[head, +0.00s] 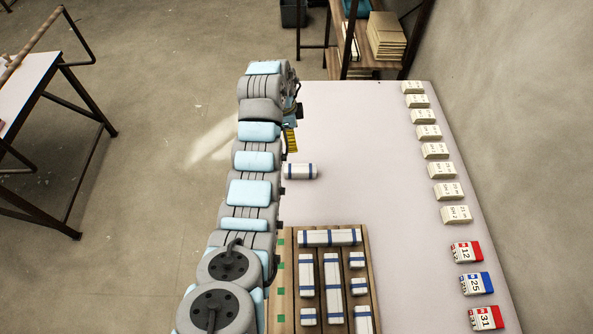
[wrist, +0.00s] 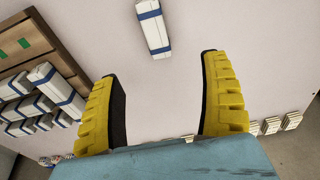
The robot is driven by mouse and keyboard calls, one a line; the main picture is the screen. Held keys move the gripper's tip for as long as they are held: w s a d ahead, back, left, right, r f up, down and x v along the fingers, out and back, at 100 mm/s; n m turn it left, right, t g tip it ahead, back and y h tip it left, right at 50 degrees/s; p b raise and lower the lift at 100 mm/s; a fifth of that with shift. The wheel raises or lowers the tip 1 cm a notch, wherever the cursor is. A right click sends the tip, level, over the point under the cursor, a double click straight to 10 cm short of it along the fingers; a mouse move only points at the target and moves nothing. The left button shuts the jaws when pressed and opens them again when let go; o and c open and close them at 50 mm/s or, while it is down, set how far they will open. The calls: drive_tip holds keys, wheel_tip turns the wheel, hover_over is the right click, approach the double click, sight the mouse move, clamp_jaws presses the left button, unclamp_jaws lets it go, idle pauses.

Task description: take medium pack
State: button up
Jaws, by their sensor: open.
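A white pack with blue bands (head: 300,171) lies alone on the pale table, to the right of my arm and beyond the wooden tray. The wrist view shows this pack (wrist: 153,28) at the top middle, beyond my fingertips and apart from them. My gripper (head: 291,140) shows only partly in the head view, with yellow fingers beside the arm. In the wrist view my gripper (wrist: 157,66) is open and empty, its yellow fingers with dark pads spread wide. Other banded white packs of several sizes, such as a long one (head: 330,238), lie in the tray.
The wooden tray (head: 375,255) with packs stands at the table's near left. A row of cream label blocks (head: 435,150) and red and blue numbered blocks (head: 473,283) lines the right edge. The table's middle (head: 360,140) is clear. A shelf with stacked boards (head: 387,38) stands behind.

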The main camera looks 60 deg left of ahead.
hover_over(300, 168)
drive_tip(key=a, duration=0.1)
drive_tip(key=f, duration=1.1)
drive_tip(key=shift+s+f+b, duration=0.3)
drive_tip(key=shift+w+d+f+b, duration=0.1)
drive_tip(key=shift+d+f+b, duration=0.1)
drive_tip(key=shift+f, duration=0.75)
drive_tip(key=shift+w+d+f+b, duration=0.1)
drive_tip(key=shift+d+f, duration=0.1)
drive_tip(key=shift+f, duration=0.75)
drive_tip(key=shift+w+f+b, duration=0.15)
drive_tip(key=shift+f+b, duration=0.15)
drive_tip(key=shift+f, duration=0.6)
drive_tip(key=c, duration=1.3)
